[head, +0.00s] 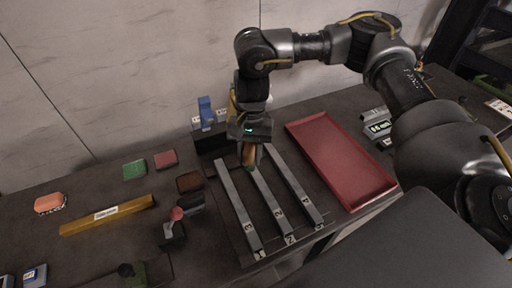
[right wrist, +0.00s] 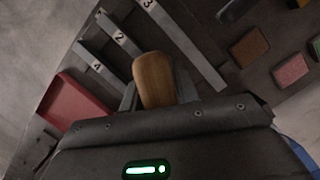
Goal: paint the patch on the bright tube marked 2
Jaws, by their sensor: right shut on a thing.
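Three pale grey bar-like tubes lie side by side on the table. Tube 2 (head: 265,197) is the middle one; it also shows in the right wrist view (right wrist: 119,37). My right gripper (head: 249,152) is shut on a wooden-handled tool (right wrist: 155,80), over the far end of tube 2. Its working tip is hidden, and I cannot tell whether it touches. No distinct patch can be made out on tube 2. My left gripper is not in view.
A red tray (head: 345,160) lies right of the tubes. A dark holder with a blue item (head: 206,112) stands behind them. Green (head: 134,170), red (head: 166,159) and brown (head: 189,182) blocks, a yellow bar (head: 107,214) and a red-knobbed lever (head: 176,214) are to the left.

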